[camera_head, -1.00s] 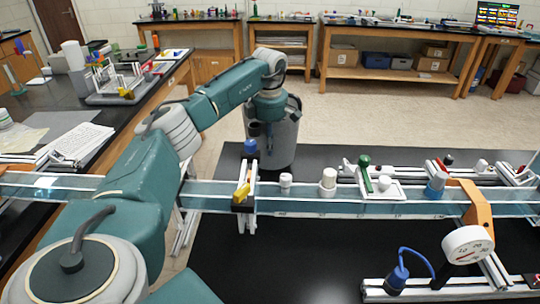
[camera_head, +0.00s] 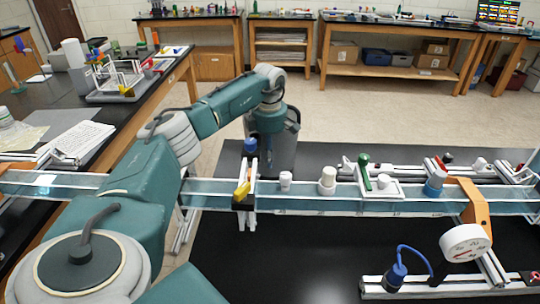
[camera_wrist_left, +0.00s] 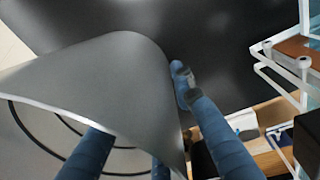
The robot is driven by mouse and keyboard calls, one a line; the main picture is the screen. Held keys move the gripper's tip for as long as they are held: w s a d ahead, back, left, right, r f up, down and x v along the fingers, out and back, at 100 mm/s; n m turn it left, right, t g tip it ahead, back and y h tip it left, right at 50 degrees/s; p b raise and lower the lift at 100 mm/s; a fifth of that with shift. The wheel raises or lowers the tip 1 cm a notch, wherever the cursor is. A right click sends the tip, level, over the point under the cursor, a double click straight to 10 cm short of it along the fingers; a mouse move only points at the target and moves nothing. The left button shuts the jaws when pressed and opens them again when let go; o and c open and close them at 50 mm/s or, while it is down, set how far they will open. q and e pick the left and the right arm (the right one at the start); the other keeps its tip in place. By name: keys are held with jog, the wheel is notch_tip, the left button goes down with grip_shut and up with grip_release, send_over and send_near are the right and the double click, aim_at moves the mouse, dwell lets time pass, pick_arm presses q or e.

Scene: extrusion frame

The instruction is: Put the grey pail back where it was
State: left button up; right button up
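The grey pail (camera_head: 288,150) stands beyond the blue rail, behind my left wrist in the head view. My left arm reaches over from the left and its gripper (camera_head: 264,150) points down at the pail's near left side; its fingertips are hidden there. In the left wrist view the pail's grey wall (camera_wrist_left: 115,85) fills the upper left, with its pale rim below. My right gripper is not in view.
The blue rail (camera_head: 300,205) crosses in front of the pail and bears several small fittings. A yellow-handled clamp (camera_head: 243,190) on it stands close to my left wrist. A white dial gauge (camera_head: 466,243) is at right. Floor behind the pail is clear.

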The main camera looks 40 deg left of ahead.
pick_arm(q)
jog(key=shift+r, duration=0.1)
jog(key=r, duration=0.3)
jog(key=r+b, duration=0.1)
jog(key=r, duration=0.3)
jog(key=r+b, duration=0.1)
jog(key=r, duration=0.3)
jog(key=shift+s+d, duration=0.25)
jog(key=shift+d, duration=0.05)
jog(key=shift+r, duration=0.5)
jog(key=shift+r, duration=0.1)
